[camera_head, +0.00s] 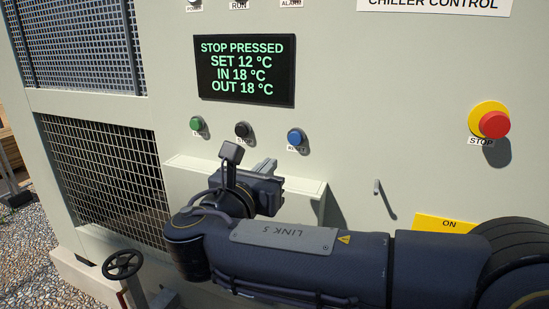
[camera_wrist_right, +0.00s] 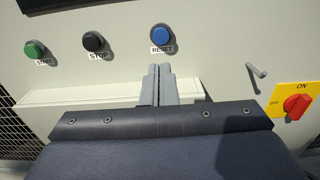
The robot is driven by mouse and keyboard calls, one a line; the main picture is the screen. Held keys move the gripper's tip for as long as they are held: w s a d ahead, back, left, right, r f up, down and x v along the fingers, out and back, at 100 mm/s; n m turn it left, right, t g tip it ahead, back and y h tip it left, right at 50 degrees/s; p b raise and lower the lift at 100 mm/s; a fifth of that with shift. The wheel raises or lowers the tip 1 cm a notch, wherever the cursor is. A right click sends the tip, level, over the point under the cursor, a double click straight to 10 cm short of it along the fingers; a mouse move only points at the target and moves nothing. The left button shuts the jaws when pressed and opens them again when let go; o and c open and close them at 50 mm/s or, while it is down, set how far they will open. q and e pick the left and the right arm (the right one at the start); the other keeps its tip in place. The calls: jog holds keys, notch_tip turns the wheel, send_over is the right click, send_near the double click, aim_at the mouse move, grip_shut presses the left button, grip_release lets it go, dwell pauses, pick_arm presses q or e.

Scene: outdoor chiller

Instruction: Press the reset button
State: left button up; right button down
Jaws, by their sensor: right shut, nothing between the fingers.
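The blue reset button (camera_head: 295,137) is on the pale chiller panel, right of the black stop button (camera_head: 242,130) and the green start button (camera_head: 196,124). In the right wrist view the reset button (camera_wrist_right: 160,36) is just above my gripper's fingertips, with its RESET label below it. My right gripper (camera_head: 266,167) is shut and empty, below the buttons in the head view. Its fingers (camera_wrist_right: 160,72) are together in the wrist view and appear apart from the button. My left gripper is not in view.
A display (camera_head: 246,69) reads "STOP PRESSED". A red emergency stop (camera_head: 494,124) is at right. A pale ledge (camera_head: 190,171) juts out below the buttons. A small lever (camera_head: 384,199) and a red rotary switch (camera_wrist_right: 297,105) on a yellow plate are to the right.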

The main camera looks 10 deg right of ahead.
aim_at(294, 139)
jog(key=p+x, duration=0.2)
jog(key=x, duration=1)
jog(key=shift+w+d, duration=0.25)
jog(key=shift+w, duration=0.1)
